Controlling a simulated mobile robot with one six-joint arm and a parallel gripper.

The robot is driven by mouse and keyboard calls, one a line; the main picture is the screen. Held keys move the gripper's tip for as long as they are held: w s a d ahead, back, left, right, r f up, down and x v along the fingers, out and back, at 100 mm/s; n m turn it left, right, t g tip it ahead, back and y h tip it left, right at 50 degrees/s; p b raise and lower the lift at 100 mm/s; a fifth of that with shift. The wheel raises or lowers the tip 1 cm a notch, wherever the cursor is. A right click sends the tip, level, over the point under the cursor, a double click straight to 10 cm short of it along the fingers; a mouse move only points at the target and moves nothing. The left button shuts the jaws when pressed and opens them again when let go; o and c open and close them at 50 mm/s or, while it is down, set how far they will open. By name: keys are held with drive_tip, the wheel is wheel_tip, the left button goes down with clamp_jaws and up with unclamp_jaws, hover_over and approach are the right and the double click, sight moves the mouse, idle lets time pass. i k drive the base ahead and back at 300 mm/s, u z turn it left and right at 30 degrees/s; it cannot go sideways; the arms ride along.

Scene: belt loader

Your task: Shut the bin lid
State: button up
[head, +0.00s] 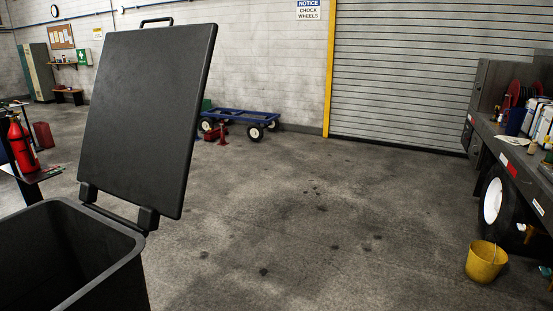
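The bin (135,262) is a dark grey box at the lower left of the head view, cut off by the picture's edge. Its lid (148,110) is a flat dark panel standing up, tilted slightly, above the bin's far rim. Two hinge blocks (148,218) join the lid's lower edge to the rim. A bar handle (156,21) sits on the lid's top edge. The bin's opening is uncovered, and the part of the inside that shows looks empty. My gripper is not in this view.
A blue cart (240,118) is by the back wall. A flatbed vehicle (520,165) with a yellow bucket (486,261) beside it is at right. The middle floor (300,210) is clear.

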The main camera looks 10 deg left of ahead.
sight(144, 113)
drive_tip(key=i, duration=1.65)
drive_tip(key=u, duration=0.35)
drive_tip(key=i, duration=0.8)
drive_tip(key=u, duration=0.75)
drive_tip(key=i, duration=0.55)
drive_tip(key=u, duration=0.9)
drive_tip(key=i, duration=0.85)
drive_tip(key=u, duration=0.45)
